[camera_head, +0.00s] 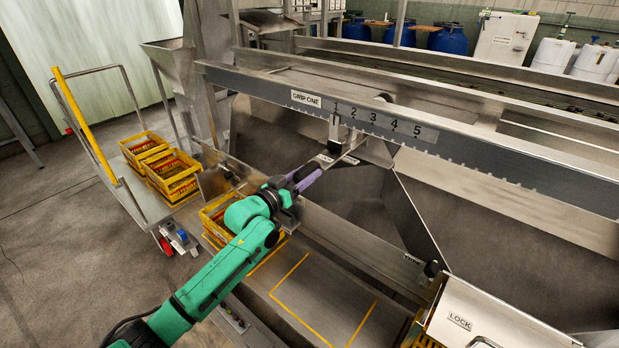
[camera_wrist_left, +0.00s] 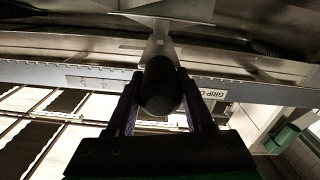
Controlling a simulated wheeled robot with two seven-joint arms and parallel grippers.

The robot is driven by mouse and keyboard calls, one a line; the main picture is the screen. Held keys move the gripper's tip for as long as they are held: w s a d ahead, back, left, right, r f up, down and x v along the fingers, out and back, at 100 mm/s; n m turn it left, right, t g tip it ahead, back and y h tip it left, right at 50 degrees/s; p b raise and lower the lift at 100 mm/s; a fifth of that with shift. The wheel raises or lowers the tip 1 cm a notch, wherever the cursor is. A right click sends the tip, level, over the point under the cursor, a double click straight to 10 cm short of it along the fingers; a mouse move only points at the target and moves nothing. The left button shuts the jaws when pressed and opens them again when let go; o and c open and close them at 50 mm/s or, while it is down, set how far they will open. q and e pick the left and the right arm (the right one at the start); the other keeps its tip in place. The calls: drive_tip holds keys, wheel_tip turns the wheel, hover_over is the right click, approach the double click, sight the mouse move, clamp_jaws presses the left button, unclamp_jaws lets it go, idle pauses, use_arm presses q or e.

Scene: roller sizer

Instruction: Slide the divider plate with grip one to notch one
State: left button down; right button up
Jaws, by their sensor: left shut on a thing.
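My left gripper (camera_head: 345,150) reaches in just below the rail, near number 1. In the left wrist view, its purple fingers are shut on a dark rounded grip (camera_wrist_left: 160,88). A pale metal piece, seemingly the divider plate (camera_wrist_left: 160,45), rises behind the grip. In the head view, a dark upright piece stands at the rail under number 1. Whether the plate sits in a notch cannot be told. The right gripper is not in view.
Steel hopper walls (camera_head: 440,215) slope below the rail. Yellow crates (camera_head: 172,178) stand on a trolley at left. A box marked LOCK (camera_head: 460,322) is at lower right. Blue drums (camera_head: 449,40) stand at the back. Grey floor is open at left.

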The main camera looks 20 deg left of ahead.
use_arm(q)
drive_tip(key=shift+w+a+r, duration=0.1)
drive_tip(key=shift+a+r, duration=0.05)
drive_tip(key=shift+a, duration=0.05)
drive_tip(key=c, duration=0.6)
unclamp_jaws()
drive_tip(key=shift+c, duration=0.2)
drive_tip(key=o, duration=0.3)
drive_tip(key=shift+a, duration=0.1)
drive_tip(key=shift+o, duration=0.2)
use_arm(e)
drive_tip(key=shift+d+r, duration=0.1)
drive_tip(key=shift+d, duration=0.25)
use_arm(q)
drive_tip(key=shift+s+a, duration=0.1)
drive_tip(key=shift+s, duration=0.3)
drive_tip(key=v, duration=1.3)
drive_tip(key=shift+s+a, duration=0.2)
drive_tip(key=shift+s, duration=0.15)
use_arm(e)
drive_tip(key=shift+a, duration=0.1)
